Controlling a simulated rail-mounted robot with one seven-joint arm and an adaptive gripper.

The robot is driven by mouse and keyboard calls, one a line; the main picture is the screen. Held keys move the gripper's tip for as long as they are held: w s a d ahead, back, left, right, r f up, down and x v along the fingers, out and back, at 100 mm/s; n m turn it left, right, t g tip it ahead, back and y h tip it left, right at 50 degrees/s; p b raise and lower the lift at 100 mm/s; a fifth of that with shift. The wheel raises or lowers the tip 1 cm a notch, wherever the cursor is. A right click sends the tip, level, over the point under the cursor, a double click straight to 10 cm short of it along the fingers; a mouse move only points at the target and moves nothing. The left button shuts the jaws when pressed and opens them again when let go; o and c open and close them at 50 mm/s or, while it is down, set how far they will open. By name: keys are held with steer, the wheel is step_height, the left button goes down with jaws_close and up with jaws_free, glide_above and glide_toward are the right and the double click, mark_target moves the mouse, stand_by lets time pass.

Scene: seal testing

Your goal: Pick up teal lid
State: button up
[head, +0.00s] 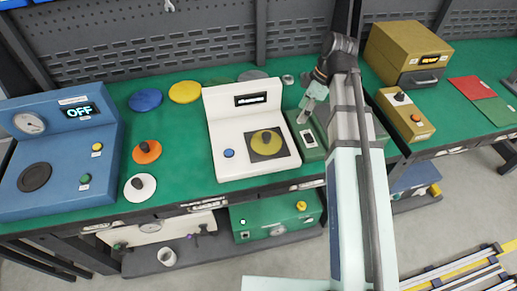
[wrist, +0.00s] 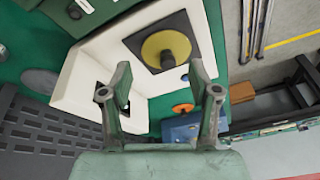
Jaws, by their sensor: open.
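I cannot make out a plainly teal lid. My gripper (head: 306,109) is above the green device right of the white tester. In the wrist view my gripper (wrist: 160,78) has its fingers wide apart with nothing between them. A yellow lid with a black knob (head: 266,142) sits on the white tester (head: 228,118); the lid also shows in the wrist view (wrist: 165,49). An orange lid (head: 146,152) and a white lid (head: 140,187) lie left.
Blue (head: 145,100), yellow (head: 184,92) and grey (head: 252,76) discs lie along the back. A blue machine reading OFF (head: 60,150) stands left. A green device (head: 305,135) is beside the tester. Yellow boxes (head: 405,55) stand right. Green mat is bare around the lids.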

steer(key=a+r+n+y, duration=0.1)
steer(key=a+r+n, duration=0.15)
steer(key=a, duration=0.25)
steer(key=p, duration=0.2)
glide_toward(267, 135)
steer(key=shift+m, duration=0.35)
steer(key=x, duration=0.5)
steer(key=shift+w+a+f, duration=0.1)
steer(key=shift+w+f, duration=0.1)
steer(key=shift+f, duration=0.2)
steer(key=shift+p+x, duration=0.75)
steer(key=shift+x, duration=1.85)
steer(key=shift+s, duration=0.1)
jaws_close()
